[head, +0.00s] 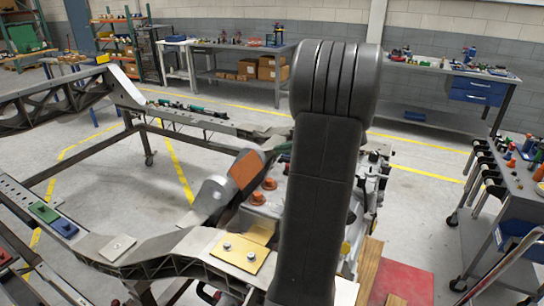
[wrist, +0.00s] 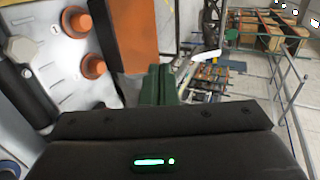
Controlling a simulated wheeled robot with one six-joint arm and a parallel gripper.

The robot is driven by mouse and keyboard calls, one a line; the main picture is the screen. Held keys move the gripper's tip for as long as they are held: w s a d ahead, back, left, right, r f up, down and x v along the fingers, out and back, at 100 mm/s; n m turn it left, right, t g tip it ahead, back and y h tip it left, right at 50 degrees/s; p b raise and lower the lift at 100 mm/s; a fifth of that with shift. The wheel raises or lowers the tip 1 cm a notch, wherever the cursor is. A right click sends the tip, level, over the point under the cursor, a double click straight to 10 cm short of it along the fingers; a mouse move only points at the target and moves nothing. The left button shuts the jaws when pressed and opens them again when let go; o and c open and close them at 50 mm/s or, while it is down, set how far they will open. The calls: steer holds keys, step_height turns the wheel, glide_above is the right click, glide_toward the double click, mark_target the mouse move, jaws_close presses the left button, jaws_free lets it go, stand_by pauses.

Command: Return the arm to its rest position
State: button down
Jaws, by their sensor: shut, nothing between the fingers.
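My arm (head: 325,190) stands upright as a thick dark column right of centre in the head view, close to the camera. My gripper shows in the wrist view, with two dark green fingers (wrist: 158,85) side by side, shut and empty. Its black body with a lit green strip fills the bottom of that view. The fingers point past a metal unit with orange caps (wrist: 93,66) and an orange block (wrist: 133,32). I cannot tell whether they touch anything. In the head view my arm hides most of the gripper.
The chassis frame (head: 175,245) spans the left and centre, with a yellow plate (head: 240,250) and an orange plate (head: 245,170) on it. A tool cart (head: 515,195) stands at right. Workbenches (head: 245,72) line the back wall. Open floor lies between.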

steer(key=shift+s+d+r, duration=0.1)
steer(key=shift+d+r, duration=0.1)
steer(key=shift+d, duration=0.05)
steer(key=shift+a+f, duration=0.1)
steer(key=shift+a, duration=0.05)
